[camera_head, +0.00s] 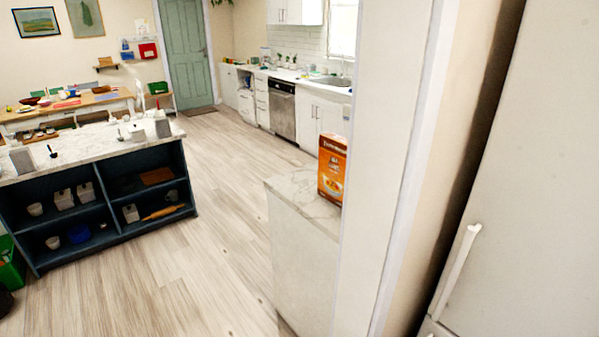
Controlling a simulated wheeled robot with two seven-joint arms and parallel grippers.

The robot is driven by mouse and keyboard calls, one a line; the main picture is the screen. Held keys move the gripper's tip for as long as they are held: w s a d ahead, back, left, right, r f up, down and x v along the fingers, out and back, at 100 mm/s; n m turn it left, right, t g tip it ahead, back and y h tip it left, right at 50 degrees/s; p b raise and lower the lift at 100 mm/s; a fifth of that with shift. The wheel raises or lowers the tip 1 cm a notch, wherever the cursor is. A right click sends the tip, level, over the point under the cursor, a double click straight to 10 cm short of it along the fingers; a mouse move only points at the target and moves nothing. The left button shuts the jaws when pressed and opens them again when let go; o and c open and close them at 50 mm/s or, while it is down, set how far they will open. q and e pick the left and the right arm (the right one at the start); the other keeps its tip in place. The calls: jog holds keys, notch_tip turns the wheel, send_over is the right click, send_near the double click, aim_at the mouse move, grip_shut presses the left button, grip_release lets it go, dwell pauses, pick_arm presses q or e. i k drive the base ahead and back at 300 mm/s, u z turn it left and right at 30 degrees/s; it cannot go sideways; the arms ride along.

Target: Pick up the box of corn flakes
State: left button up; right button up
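An orange box of corn flakes (331,170) stands upright on the near end of a pale marble-topped counter (297,192), right of the picture's middle. A white wall edge rises just to its right and appears to cover part of the counter. The lettering on the box is too small to read surely. Neither of my grippers shows in the head view, and nothing touches the box that I can see.
A tall white wall panel (385,120) and a fridge with a white handle (455,270) fill the right side. Open wooden floor (200,270) lies left of the counter. A dark blue island (110,225) stands at the left.

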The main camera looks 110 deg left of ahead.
aim_at(332, 147)
jog(key=u, duration=3.65)
jog(key=i, duration=0.15)
jog(key=u, duration=1.3)
jog(key=i, duration=4.65)
jog(key=z, duration=1.55)
